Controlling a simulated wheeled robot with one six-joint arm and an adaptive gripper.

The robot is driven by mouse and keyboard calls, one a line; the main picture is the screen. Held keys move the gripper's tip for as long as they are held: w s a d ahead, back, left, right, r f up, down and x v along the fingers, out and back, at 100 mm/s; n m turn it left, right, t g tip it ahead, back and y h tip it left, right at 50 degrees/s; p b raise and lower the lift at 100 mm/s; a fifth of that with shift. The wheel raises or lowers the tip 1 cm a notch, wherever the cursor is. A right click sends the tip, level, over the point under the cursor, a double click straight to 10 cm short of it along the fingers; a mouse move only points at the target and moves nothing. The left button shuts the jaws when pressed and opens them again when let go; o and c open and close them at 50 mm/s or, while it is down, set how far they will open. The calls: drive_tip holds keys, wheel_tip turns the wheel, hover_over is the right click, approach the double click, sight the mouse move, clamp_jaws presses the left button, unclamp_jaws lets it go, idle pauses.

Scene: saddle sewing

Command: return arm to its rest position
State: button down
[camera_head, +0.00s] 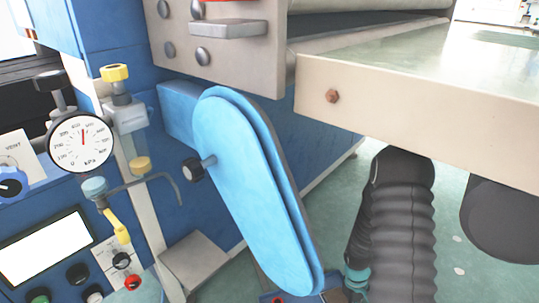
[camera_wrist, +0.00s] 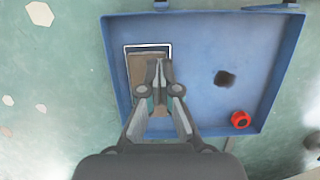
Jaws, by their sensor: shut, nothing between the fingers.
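My gripper (camera_wrist: 158,75) shows in the wrist view with its two fingers brought together at the tips, and nothing is between them. It points down over a blue tray (camera_wrist: 205,40). The fingertips overlap a brown block (camera_wrist: 137,70) inside a white-outlined rectangle on the tray's left side. I cannot tell whether they touch it. In the head view, a dark ribbed sleeve (camera_head: 402,235), which looks like part of my arm, hangs below the pale table edge. The gripper's fingers cannot be made out there.
The tray also holds a red knob (camera_wrist: 240,120) and a dark patch (camera_wrist: 224,78). In the head view, a blue machine has a pressure gauge (camera_head: 82,141), a light-blue rounded cover (camera_head: 245,190) and a pale tabletop (camera_head: 425,95) above the sleeve. Green floor (camera_head: 455,240) lies to the right.

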drive_tip(key=shift+s+d+f+b, duration=0.25)
drive_tip(key=shift+s+f, duration=0.25)
drive_tip(key=shift+s, duration=0.2)
drive_tip(key=shift+s+d+f+b, duration=0.2)
drive_tip(key=shift+s+f, duration=0.35)
drive_tip(key=shift+s, duration=0.2)
drive_tip(key=shift+s+d+f+b, duration=0.15)
drive_tip(key=shift+s+d+f, duration=0.1)
drive_tip(key=shift+s+f, duration=0.35)
drive_tip(key=shift+s+r, duration=0.1)
drive_tip(key=shift+r, duration=0.05)
